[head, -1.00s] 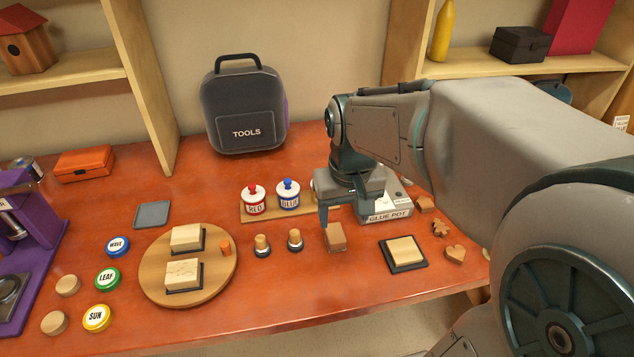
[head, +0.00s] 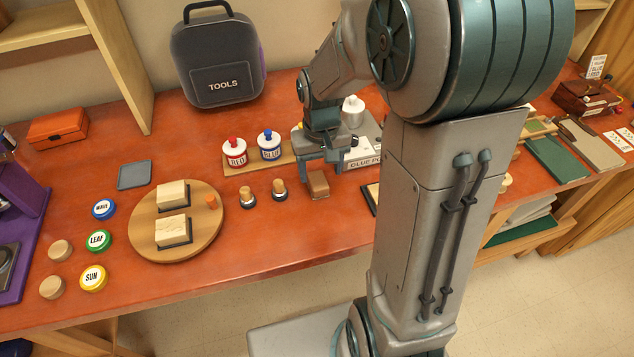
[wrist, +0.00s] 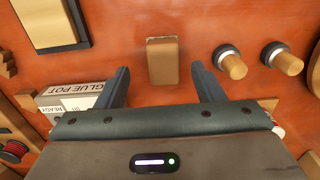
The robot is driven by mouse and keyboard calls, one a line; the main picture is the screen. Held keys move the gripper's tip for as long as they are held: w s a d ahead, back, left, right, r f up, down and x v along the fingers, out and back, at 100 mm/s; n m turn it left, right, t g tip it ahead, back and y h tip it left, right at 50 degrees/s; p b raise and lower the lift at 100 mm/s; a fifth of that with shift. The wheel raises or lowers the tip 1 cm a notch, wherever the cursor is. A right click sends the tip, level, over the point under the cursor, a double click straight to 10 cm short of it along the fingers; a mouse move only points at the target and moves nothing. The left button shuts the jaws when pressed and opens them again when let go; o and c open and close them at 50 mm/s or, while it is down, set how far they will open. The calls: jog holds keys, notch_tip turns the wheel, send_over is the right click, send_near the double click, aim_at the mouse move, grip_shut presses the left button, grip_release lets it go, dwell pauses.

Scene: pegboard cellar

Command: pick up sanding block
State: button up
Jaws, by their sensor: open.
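The sanding block (head: 318,184), a small brown block, lies on the red-brown bench in front of the glue pot. It also shows in the wrist view (wrist: 162,60), upper middle, uncovered. My gripper (head: 318,165) is open and empty just behind and above the block in the head view. In the wrist view the two fingers (wrist: 162,78) are spread wide, with the block lined up between them and mostly beyond their tips. I see no contact between fingers and block.
Two stampers (head: 279,189) stand just left of the block. The glue pot box (head: 362,158) and the tray with red (head: 234,153) and blue pots (head: 269,147) are close behind. A round board (head: 148,238) with two pale blocks lies further left. Bare bench lies in front.

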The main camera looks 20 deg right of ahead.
aim_at(318, 179)
jog(key=f, duration=0.2)
jog(key=w+f, duration=0.1)
jog(key=f, duration=0.1)
jog(key=shift+a+p, duration=0.2)
jog(key=shift+p, duration=0.15)
jog(key=shift+f, duration=0.5)
jog(key=c, duration=1)
